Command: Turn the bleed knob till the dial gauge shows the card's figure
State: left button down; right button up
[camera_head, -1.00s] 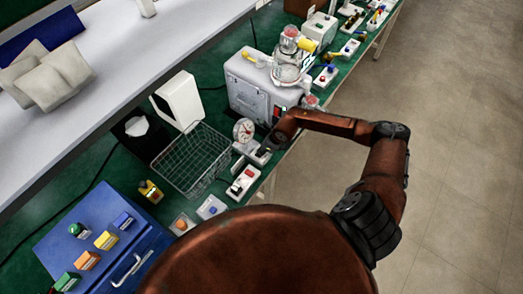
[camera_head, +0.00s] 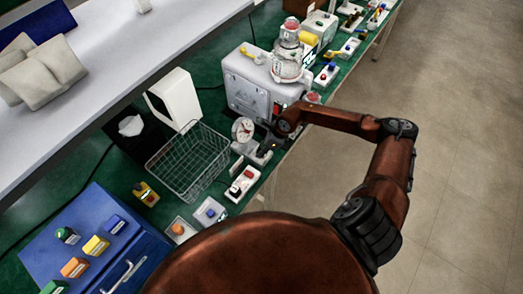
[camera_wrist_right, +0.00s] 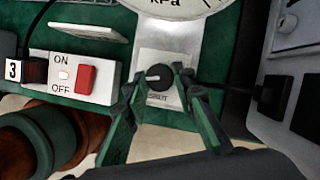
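The bleed knob (camera_wrist_right: 160,77), round and black with a pale pointer line, sits on a light plate below the gauge in the right wrist view. My right gripper (camera_wrist_right: 157,86) has its two dark fingers apart, one on each side of the knob; contact is not clear. In the head view the right gripper (camera_head: 268,146) is beside the gauge stand. The dial gauge (camera_head: 243,130) has a white face, too small to read. In the wrist view only the gauge's lower rim (camera_wrist_right: 174,8) with "kPa" shows, without its needle. No readable card figure shows. My left gripper is out of view.
A white switch box with a red ON/OFF rocker (camera_wrist_right: 86,79) stands left of the knob. A wire basket (camera_head: 187,165) is left of the gauge, and a grey pump housing (camera_head: 248,85) is behind it. The green bench edge is close to my arm.

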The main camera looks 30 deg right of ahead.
jog(key=o, duration=0.4)
jog(key=shift+o, duration=0.2)
jog(key=v, duration=1.2)
jog(key=shift+a, duration=0.15)
